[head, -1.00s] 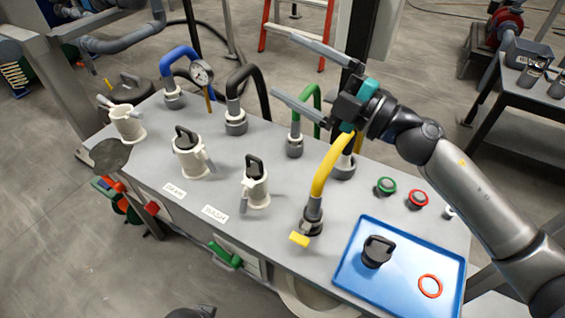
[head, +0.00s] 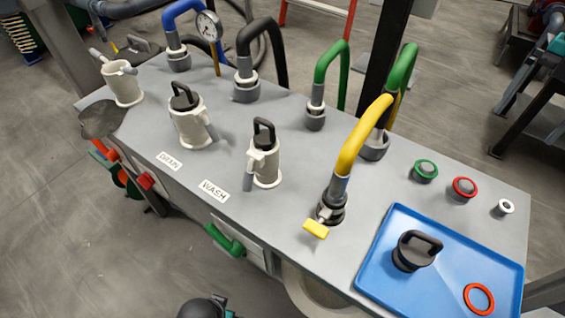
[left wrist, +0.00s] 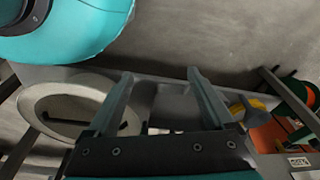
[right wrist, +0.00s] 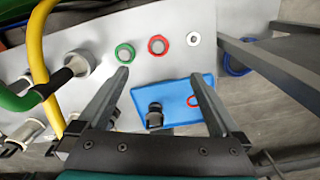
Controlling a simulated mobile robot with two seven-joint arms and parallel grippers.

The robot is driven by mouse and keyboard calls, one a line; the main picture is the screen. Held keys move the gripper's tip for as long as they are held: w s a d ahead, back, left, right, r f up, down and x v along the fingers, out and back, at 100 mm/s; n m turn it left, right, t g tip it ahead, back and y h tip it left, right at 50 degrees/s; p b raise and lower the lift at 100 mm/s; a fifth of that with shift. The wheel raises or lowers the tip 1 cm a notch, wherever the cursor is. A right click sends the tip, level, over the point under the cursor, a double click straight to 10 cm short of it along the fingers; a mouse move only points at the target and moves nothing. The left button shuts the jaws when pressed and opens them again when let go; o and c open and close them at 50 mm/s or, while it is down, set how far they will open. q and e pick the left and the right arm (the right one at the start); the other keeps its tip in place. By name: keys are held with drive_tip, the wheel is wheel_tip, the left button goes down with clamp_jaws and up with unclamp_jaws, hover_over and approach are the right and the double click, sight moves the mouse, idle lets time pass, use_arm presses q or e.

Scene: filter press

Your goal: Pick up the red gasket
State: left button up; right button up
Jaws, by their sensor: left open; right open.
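The red gasket (head: 479,298) is a flat ring lying on the right part of the blue tray (head: 385,262). In the right wrist view the gasket (right wrist: 192,101) shows between the fingers, close to the right one, partly hidden by it. My right gripper (right wrist: 160,74) is open and empty, above the bench and apart from the gasket. My left gripper (left wrist: 160,73) is open and empty, low beside the bench front, far from the tray.
A black handled cap (head: 415,252) stands on the tray left of the gasket. Green (head: 424,171) and red (head: 464,189) round fittings and a white ring (head: 503,208) sit behind the tray. A yellow hose (head: 362,135) rises to the left. Bare bench surface surrounds the tray's back edge.

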wheel_tip(320, 180, down, 3)
drive_tip(key=b, duration=0.6)
hover_over(468, 183)
drive_tip(key=f, duration=0.8)
drive_tip(key=shift+s+d+f, duration=0.1)
drive_tip(key=shift+d+f, duration=0.05)
drive_tip(key=shift+d, duration=0.2)
drive_tip(key=shift+f, duration=0.95)
drive_tip(key=f+b, duration=0.2)
drive_tip(key=shift+a+f, duration=0.3)
drive_tip(key=shift+f+b, duration=0.8)
drive_tip(key=shift+f, duration=0.35)
use_arm(q)
drive_tip(key=w+d+r+t+h, duration=0.1)
drive_tip(key=w+r, duration=0.5)
drive_tip(key=r, duration=0.7)
drive_tip(key=d+t, duration=0.1)
drive_tip(key=t, duration=0.1)
drive_tip(key=shift+w+d+r+t, duration=0.15)
drive_tip(key=shift+w+r+t, duration=0.15)
drive_tip(key=shift+r+t, duration=0.1)
drive_tip(key=shift+r+p, duration=0.2)
drive_tip(key=shift+p, duration=0.1)
use_arm(e)
drive_tip(key=shift+f, duration=0.25)
